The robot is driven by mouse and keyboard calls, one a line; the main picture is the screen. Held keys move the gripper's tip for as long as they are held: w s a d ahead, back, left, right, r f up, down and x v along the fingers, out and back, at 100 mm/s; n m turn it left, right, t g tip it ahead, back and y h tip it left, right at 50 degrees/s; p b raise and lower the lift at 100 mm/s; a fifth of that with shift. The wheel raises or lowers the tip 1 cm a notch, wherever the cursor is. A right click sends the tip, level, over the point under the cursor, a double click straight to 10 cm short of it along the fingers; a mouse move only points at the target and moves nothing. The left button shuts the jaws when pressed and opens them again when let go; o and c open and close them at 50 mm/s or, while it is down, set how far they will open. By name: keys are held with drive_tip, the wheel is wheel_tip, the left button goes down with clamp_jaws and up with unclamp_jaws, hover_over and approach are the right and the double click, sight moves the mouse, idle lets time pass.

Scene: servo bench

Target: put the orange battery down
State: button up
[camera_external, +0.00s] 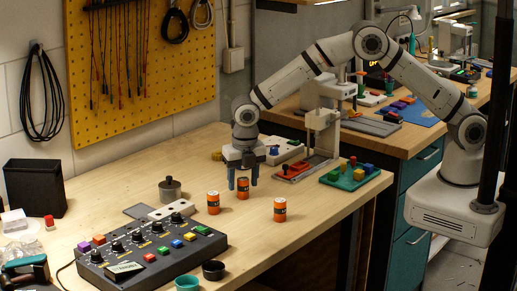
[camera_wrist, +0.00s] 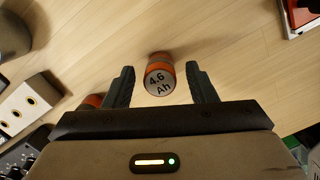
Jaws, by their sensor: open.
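Three orange batteries with dark bands stand upright on the wooden bench in the external view: a left one (camera_external: 213,203), a middle one (camera_external: 243,190) and a right one (camera_external: 280,210). My gripper (camera_external: 243,179) is open, pointing down at the middle battery, one finger on each side of its upper part. In the wrist view, a battery with "4.6 Ah" on its grey end (camera_wrist: 159,76) lies between the open fingers, with a gap on both sides. Another battery (camera_wrist: 92,100) is partly hidden behind the left finger.
A dark control box (camera_external: 150,250) with knobs and coloured buttons stands front left of the batteries. A grey cylindrical weight (camera_external: 170,190) is left of them. A red tool stand (camera_external: 300,170) and a green tray (camera_external: 350,178) with coloured blocks are to the right. Bare bench lies in front.

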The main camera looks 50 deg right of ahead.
sight(246, 180)
wheel_tip(246, 180, up, 12)
drive_tip(key=s+b, duration=0.1)
drive_tip(key=shift+s+a+f+b, duration=0.15)
drive_tip(key=shift+a+f+b, duration=0.15)
drive_tip(key=shift+b, duration=0.1)
drive_tip(key=s+d+r+m, duration=0.2)
drive_tip(key=d+r+m, duration=0.25)
drive_tip(key=d, duration=0.35)
drive_tip(key=s+d+r+m, duration=0.1)
drive_tip(key=d+r+m, duration=0.3)
drive_tip(key=d, duration=0.5)
drive_tip(key=s+d+r+m, duration=0.25)
drive_tip(key=d+m, duration=0.25)
drive_tip(key=d, duration=0.3)
drive_tip(key=s+d+f+m+t, duration=0.2)
drive_tip(key=s+d+m, duration=1.5)
drive_tip(key=s, duration=0.2)
drive_tip(key=shift+d+f+y, duration=0.3)
drive_tip(key=shift+d+f, duration=0.05)
